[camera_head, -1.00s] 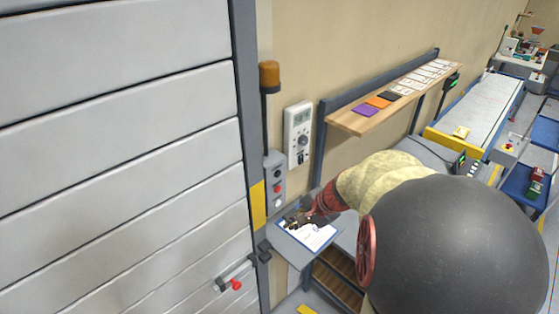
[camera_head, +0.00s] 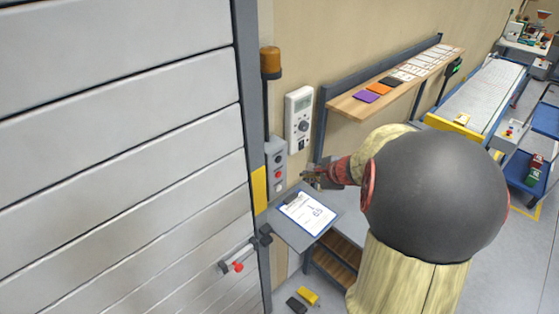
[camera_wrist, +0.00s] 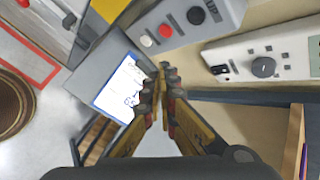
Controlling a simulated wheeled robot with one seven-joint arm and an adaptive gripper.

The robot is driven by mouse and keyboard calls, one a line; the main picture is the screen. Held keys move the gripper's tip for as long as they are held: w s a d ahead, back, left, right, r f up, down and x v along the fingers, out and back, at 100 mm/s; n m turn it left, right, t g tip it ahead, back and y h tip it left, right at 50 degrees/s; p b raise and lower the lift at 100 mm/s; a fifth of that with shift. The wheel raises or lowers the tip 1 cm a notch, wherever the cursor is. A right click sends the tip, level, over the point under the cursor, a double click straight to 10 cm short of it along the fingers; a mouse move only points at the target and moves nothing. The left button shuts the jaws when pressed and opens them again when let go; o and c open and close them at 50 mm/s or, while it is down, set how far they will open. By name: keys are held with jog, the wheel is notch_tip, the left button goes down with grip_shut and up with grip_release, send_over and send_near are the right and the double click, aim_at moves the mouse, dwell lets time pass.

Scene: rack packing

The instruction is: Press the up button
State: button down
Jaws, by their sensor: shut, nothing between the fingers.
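A grey control box (camera_head: 277,170) is mounted on the wall beside the roller door. It also shows at the top of the wrist view (camera_wrist: 222,22), with a black button (camera_wrist: 196,15), a red button (camera_wrist: 165,31) and a white button (camera_wrist: 146,41) in a row. I cannot read any up marking on them. My gripper (camera_head: 308,176) is to the right of the box, near its lower part. In the wrist view my gripper (camera_wrist: 162,72) has its fingertips together and empty, below the red and white buttons in the picture. I see no clear contact with the box.
A clipboard (camera_head: 309,213) lies on a small grey stand below the box. A white control panel with a knob (camera_head: 299,112) is on the wall right of the box. A wooden shelf (camera_head: 352,108) with cards is further right. An orange beacon (camera_head: 270,61) is above the box.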

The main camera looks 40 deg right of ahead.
aim_at(279, 160)
jog(key=w, duration=0.8)
jog(key=shift+w+a+p, duration=0.25)
jog(key=shift+a+p, duration=0.1)
jog(key=shift+p, duration=0.05)
dwell(1.1)
jog(key=shift+w, duration=0.4)
